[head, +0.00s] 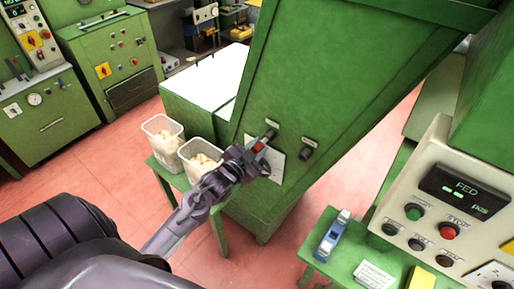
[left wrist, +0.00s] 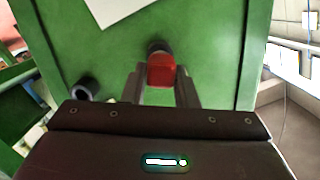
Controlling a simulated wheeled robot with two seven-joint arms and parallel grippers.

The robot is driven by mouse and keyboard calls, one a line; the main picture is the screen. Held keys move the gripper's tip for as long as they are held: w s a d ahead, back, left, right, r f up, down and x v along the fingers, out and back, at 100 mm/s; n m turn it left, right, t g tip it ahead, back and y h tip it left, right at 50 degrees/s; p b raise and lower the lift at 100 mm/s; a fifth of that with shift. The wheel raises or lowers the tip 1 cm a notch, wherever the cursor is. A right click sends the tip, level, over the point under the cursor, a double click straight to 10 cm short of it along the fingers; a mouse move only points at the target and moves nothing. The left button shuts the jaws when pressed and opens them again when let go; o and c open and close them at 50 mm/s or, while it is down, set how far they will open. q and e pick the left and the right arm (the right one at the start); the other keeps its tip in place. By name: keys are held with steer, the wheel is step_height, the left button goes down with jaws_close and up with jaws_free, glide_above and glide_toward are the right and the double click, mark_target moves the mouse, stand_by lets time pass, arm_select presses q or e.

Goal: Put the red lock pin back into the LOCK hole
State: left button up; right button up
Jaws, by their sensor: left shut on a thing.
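My left gripper (head: 262,158) is shut on the red lock pin (head: 259,147) in front of the green machine wall. In the left wrist view the red pin (left wrist: 161,70) sits between the two fingertips (left wrist: 160,88), with a dark round socket (left wrist: 157,47) directly behind it. I cannot tell whether the pin's tip touches or enters that socket. In the head view the wall has two dark sockets, a left one (head: 271,134) close to the pin and a right one (head: 305,154). Each has a small label above it, too small to read. My right gripper is out of view.
Two tubs of corks (head: 163,145) stand on a green stand at left. A control panel (head: 452,215) and a small green table with a blue-and-white object (head: 333,235) are at right.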

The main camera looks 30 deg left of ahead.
arm_select(q)
steer(key=shift+w, duration=0.35)
steer(key=shift+w+d+b, duration=0.1)
steer(key=shift+w+b, duration=0.2)
steer(key=shift+w, duration=0.45)
stand_by(0.5)
steer(key=o, duration=1.1)
steer(key=shift+c, duration=0.2)
steer(key=shift+s, duration=0.25)
steer(key=s, duration=0.2)
steer(key=s+b, duration=0.1)
steer(key=s, duration=0.1)
steer(key=s+b, duration=0.1)
steer(key=s, duration=0.1)
steer(key=shift+r, duration=0.3)
steer(key=shift+s+r, duration=0.2)
steer(key=shift+s, duration=0.45)
